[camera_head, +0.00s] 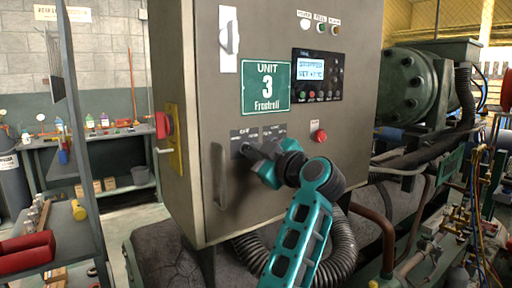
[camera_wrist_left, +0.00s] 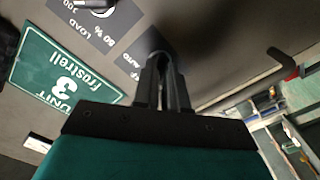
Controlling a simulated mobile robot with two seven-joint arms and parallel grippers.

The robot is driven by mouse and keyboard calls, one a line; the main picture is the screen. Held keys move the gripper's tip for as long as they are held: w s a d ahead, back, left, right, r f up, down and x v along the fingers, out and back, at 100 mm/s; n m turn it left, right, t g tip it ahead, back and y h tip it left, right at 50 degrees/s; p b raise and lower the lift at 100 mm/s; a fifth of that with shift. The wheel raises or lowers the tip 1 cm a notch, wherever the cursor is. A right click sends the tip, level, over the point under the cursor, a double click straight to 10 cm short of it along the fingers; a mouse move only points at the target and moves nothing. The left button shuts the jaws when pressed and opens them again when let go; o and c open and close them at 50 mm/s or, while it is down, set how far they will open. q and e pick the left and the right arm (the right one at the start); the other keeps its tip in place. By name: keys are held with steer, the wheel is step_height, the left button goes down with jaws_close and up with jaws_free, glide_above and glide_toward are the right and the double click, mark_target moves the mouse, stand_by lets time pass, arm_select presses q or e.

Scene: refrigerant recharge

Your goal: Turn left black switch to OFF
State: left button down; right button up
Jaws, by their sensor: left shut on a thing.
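The grey control cabinet (camera_head: 215,195) carries two small dark label plates below the green UNIT 3 sign (camera_head: 266,86). My left gripper (camera_head: 247,149) is at the left plate (camera_head: 243,133), shut on the left black switch. The fingers almost entirely hide the switch, so its pointing direction cannot be read. In the left wrist view the gripper's fingers (camera_wrist_left: 162,85) reach the panel at the AUTO-marked plate (camera_wrist_left: 135,62). The LOAD-marked plate (camera_wrist_left: 90,30) with its own knob (camera_wrist_left: 100,8) is beside it. My right gripper is not in view.
A red button (camera_head: 319,135) sits right of the plates, below a display panel (camera_head: 317,75). A vertical door handle (camera_head: 219,175) stands out left of my gripper. A red rotary handle (camera_head: 162,125) is on the cabinet's left side. A ribbed hose (camera_head: 340,250) runs below.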

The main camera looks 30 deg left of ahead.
arm_select(q)
steer(key=shift+m+p, duration=0.5)
steer(key=shift+p, duration=0.3)
steer(key=shift+m, duration=1.1)
